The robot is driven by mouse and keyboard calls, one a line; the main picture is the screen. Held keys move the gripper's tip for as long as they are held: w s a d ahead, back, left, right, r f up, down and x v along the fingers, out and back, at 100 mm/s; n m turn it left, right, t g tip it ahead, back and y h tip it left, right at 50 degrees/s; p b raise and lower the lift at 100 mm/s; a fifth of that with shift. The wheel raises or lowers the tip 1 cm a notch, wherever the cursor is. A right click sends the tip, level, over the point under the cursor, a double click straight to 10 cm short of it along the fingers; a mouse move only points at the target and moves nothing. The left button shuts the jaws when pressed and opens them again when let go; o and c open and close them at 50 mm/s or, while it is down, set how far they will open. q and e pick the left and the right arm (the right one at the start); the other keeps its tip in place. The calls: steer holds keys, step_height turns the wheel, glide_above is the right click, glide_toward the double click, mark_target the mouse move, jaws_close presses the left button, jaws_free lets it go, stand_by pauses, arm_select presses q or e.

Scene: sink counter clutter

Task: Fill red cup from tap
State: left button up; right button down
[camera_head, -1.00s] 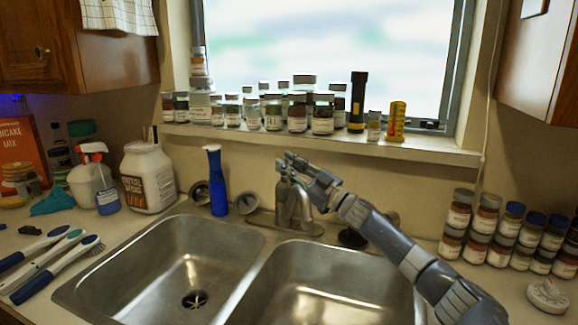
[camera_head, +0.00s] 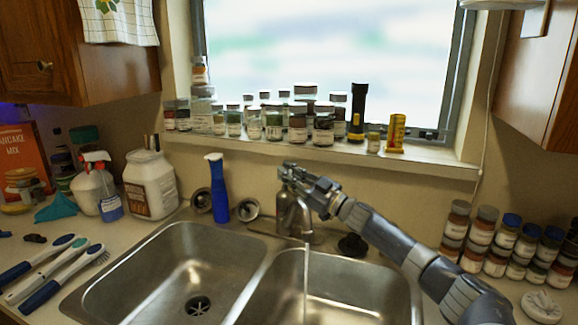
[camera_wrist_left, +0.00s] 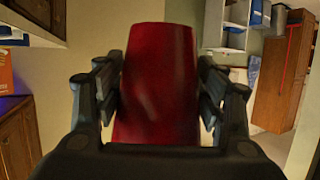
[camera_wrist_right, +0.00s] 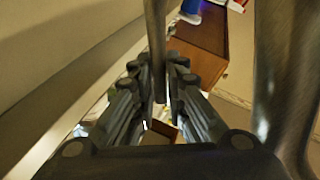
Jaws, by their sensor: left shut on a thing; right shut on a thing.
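The red cup (camera_wrist_left: 155,90) fills the middle of the left wrist view, between the fingers of my left gripper (camera_wrist_left: 158,72), which is shut on it. Neither shows in the head view. My right gripper (camera_head: 289,172) is shut at the top of the metal tap (camera_head: 301,214). In the right wrist view, the tap's thin lever (camera_wrist_right: 156,45) passes between the fingers of my right gripper (camera_wrist_right: 158,75). A thin stream of water (camera_head: 306,272) falls from the tap into the right basin (camera_head: 350,280).
The left basin (camera_head: 175,265) is empty. A blue bottle (camera_head: 218,190) stands behind the sink, left of the tap. Jars (camera_head: 299,127) crowd the windowsill, and more jars (camera_head: 480,240) stand at right. Brushes (camera_head: 50,268) lie on the left counter.

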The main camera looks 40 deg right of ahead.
steer(key=shift+w+p, duration=0.15)
steer(key=shift+p, duration=0.15)
steer(key=shift+r, duration=0.1)
steer(key=c, duration=1.9)
jaws_free()
steer(key=shift+s+d+f, duration=0.1)
steer(key=shift+s+f, duration=0.1)
steer(key=shift+s, duration=0.15)
steer(key=v, duration=1.1)
steer(key=shift+s+r, duration=0.25)
